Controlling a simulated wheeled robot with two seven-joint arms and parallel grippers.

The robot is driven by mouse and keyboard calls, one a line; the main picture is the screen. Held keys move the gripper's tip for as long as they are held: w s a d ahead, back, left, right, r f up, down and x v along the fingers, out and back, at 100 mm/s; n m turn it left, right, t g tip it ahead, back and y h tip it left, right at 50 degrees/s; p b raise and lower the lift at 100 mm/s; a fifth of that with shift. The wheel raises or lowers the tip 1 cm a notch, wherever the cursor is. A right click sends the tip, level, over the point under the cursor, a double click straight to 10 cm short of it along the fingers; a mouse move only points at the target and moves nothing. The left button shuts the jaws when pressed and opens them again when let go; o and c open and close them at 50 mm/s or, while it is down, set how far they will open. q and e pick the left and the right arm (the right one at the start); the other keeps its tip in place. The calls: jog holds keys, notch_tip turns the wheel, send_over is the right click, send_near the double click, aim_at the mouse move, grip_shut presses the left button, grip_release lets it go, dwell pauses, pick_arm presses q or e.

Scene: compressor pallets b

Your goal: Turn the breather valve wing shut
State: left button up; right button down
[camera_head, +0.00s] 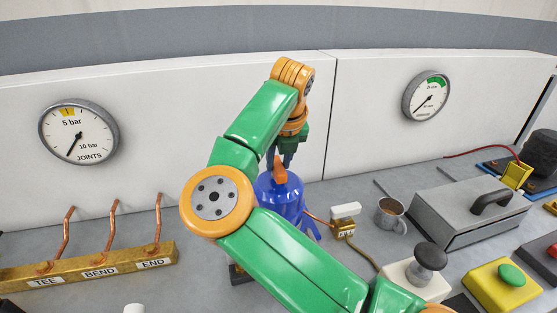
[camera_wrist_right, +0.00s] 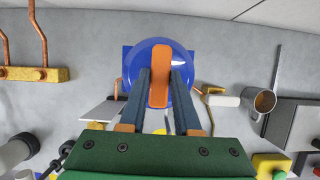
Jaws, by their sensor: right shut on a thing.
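The breather valve wing is an orange bar (camera_head: 280,172) on top of a blue domed compressor (camera_head: 270,192). In the right wrist view the wing (camera_wrist_right: 160,62) runs nearly straight up and down the picture, over the blue dome (camera_wrist_right: 133,62). My right gripper (camera_head: 287,158) reaches down to the wing from above. Its two dark fingers (camera_wrist_right: 161,88) lie along both sides of the wing and are shut on it. My right arm hides part of the compressor in the head view. My left gripper is not in view.
A brass block (camera_head: 90,268) with several copper tubes stands at the left. To the right are a brass fitting (camera_head: 344,228), a metal mug (camera_head: 390,217) and a grey box with a black handle (camera_head: 470,215).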

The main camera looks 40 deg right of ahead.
jog(key=shift+m, duration=0.3)
jog(key=shift+m+h, duration=0.4)
jog(key=shift+m, duration=0.3)
jog(key=shift+w+a+r+m+g, duration=0.1)
jog(key=shift+m+g, duration=0.3)
jog(key=shift+m, duration=0.4)
jog(key=m+g+h+p, duration=0.1)
jog(key=m+p, duration=0.1)
jog(key=m, duration=0.1)
jog(key=shift+w+r+m, duration=0.1)
jog(key=shift+r+m, duration=0.05)
jog(key=shift+m, duration=0.25)
jog(key=m+g+p, duration=0.1)
jog(key=m+p, duration=0.1)
jog(key=shift+m+h, duration=0.3)
jog(key=m+p, duration=0.1)
jog(key=m+g+p, duration=0.1)
jog(key=m+p, duration=0.1)
jog(key=shift+w+r+m+g, duration=0.1)
jog(key=shift+w+m+g, duration=0.05)
jog(key=shift+m+g, duration=0.15)
jog(key=m+g+p, duration=0.1)
jog(key=m+p, duration=0.2)
jog(key=shift+w, duration=0.1)
jog(key=shift+f+m+g+p, duration=0.25)
jog(key=shift+m+g+p, duration=0.05)
jog(key=shift+m+p, duration=0.3)
jog(key=shift+f, duration=0.1)
